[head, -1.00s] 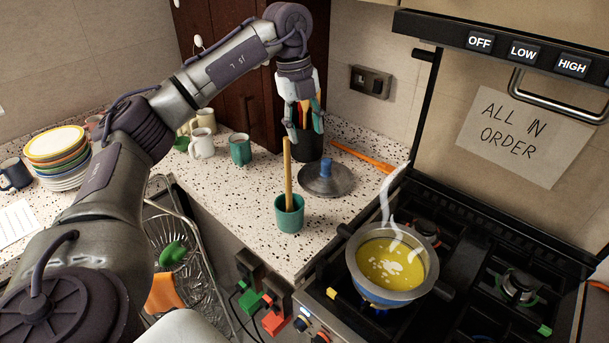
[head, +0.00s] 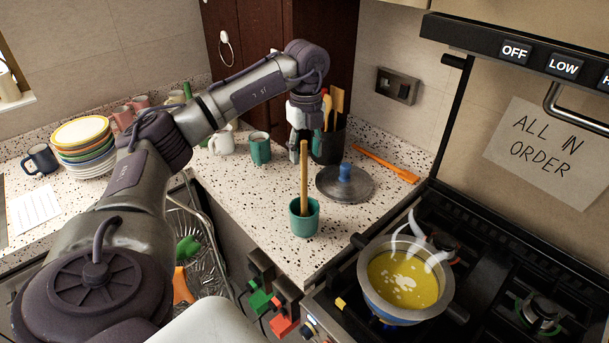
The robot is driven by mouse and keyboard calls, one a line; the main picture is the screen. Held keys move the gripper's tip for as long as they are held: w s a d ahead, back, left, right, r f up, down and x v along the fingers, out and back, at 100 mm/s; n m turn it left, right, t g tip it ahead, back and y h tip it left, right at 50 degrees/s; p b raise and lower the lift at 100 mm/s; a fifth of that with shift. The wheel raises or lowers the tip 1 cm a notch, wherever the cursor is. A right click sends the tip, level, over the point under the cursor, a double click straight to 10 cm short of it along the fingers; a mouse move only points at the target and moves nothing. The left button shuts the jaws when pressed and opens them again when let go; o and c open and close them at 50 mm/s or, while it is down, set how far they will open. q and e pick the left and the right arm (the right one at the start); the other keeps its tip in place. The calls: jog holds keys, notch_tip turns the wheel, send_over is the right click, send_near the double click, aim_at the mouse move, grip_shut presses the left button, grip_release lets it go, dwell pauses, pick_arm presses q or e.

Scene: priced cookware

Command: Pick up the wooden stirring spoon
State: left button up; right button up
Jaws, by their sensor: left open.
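A wooden stick-like handle (head: 304,170), which looks like the stirring spoon, stands nearly upright in a teal cup (head: 304,218) on the speckled counter. Its lower end is hidden in the cup. My left gripper (head: 298,151) is open and points down, just behind and left of the top of this handle in the picture. I cannot tell if they touch. Behind it stands a dark crock (head: 329,147) with several utensils, including a wooden spatula (head: 337,100); the gripper partly covers it. My right gripper is not in view.
A pan lid with a blue knob (head: 345,184) lies right of the handle, and an orange utensil (head: 386,164) lies behind. A steaming pot of yellow soup (head: 402,282) sits on the stove. Mugs (head: 260,148) and stacked plates (head: 82,145) stand left.

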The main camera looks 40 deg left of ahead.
aim_at(304, 188)
pick_arm(q)
jog(key=f, duration=0.1)
jog(key=f+p, duration=0.1)
jog(key=f, duration=0.1)
jog(key=shift+a+f, duration=0.2)
jog(key=shift+f, duration=0.1)
jog(key=shift+r, duration=0.1)
jog(key=c, duration=0.8)
grip_shut()
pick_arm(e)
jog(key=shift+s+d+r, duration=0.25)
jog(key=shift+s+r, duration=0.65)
